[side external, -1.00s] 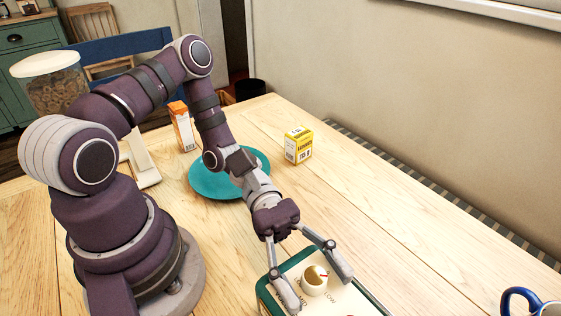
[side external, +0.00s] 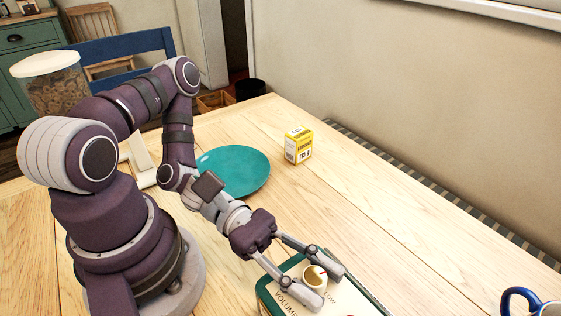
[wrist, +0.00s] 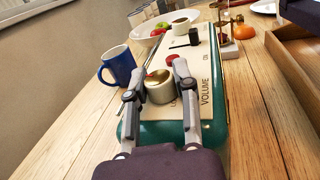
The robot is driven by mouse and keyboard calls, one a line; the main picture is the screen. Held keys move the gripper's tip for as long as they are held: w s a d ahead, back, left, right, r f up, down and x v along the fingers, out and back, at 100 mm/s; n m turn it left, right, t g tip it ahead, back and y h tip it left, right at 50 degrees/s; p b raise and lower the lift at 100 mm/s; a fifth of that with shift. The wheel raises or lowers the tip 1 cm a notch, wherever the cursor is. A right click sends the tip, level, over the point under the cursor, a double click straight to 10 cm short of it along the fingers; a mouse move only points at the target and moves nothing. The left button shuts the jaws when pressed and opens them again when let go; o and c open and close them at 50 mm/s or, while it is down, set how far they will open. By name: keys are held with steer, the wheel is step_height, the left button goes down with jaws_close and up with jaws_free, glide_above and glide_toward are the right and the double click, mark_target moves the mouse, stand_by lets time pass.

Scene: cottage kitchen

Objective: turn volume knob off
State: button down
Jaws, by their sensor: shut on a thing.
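The knob also shows in the wrist view (wrist: 159,86), between the fingers. My gripper (side external: 322,283) is shut on the knob, one finger on each side. In the wrist view, my gripper (wrist: 160,88) covers part of the lettering. The box's green edge (wrist: 217,100) runs away from me, with ON lettered farther along. A red round part and a dark lever (wrist: 186,40) sit beyond the knob.
A blue mug (wrist: 118,66) stands left of the box in the wrist view. A fruit bowl (wrist: 152,30) is behind it. An orange fruit (wrist: 243,31) and a wooden tray (wrist: 292,45) are at right. A teal plate (side external: 235,170) and yellow box (side external: 298,145) lie behind my arm.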

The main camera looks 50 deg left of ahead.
steer(key=c, duration=0.8)
jaws_free()
steer(key=shift+c, duration=0.2)
steer(key=shift+a, duration=0.65)
steer(key=v, duration=1.1)
steer(key=shift+s+d+f, duration=0.1)
steer(key=shift+d+f, duration=0.05)
